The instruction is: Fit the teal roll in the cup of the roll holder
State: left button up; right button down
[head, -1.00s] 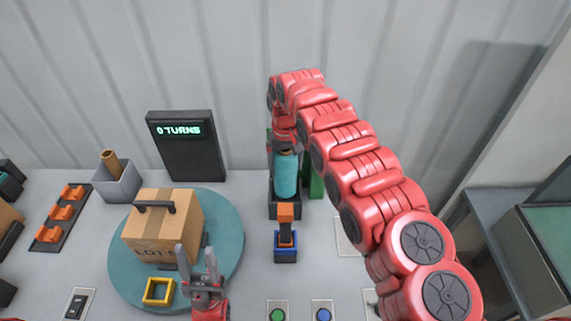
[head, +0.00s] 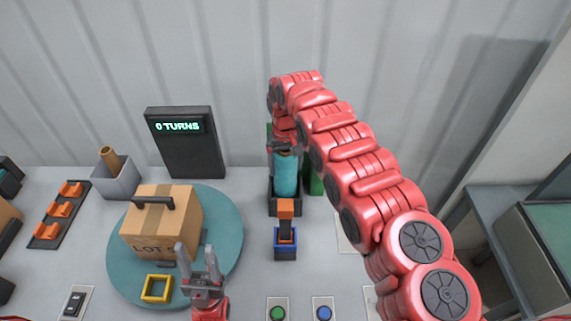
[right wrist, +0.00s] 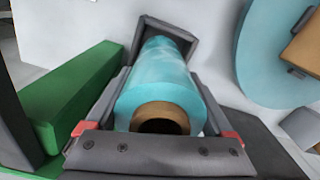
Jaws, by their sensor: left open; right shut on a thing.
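The teal roll (head: 286,174) stands about upright at the back of the table. Its lower end is inside the mouth of the dark cup of the roll holder (head: 299,209); I cannot tell whether it touches the bottom. In the right wrist view the roll (right wrist: 160,75) shows its brown core end close up, with the dark square cup (right wrist: 190,45) around its far end. My right gripper (head: 285,148) is shut on the roll's upper part, fingers on both sides of it. My left gripper (head: 198,262) is open and empty, in front of the carton.
A carton (head: 160,235) with a dark handle and a yellow frame (head: 157,288) sit on the teal turntable (head: 225,235). An orange-topped piece in a blue-rimmed socket (head: 286,243) stands before the cup. A green block (right wrist: 70,95) lies beside the holder. A display (head: 187,145) stands behind.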

jog(key=shift+f+b, duration=0.7)
jog(key=shift+f, duration=0.45)
jog(key=shift+c, duration=0.2)
grip_release()
jog(key=shift+o, duration=0.2)
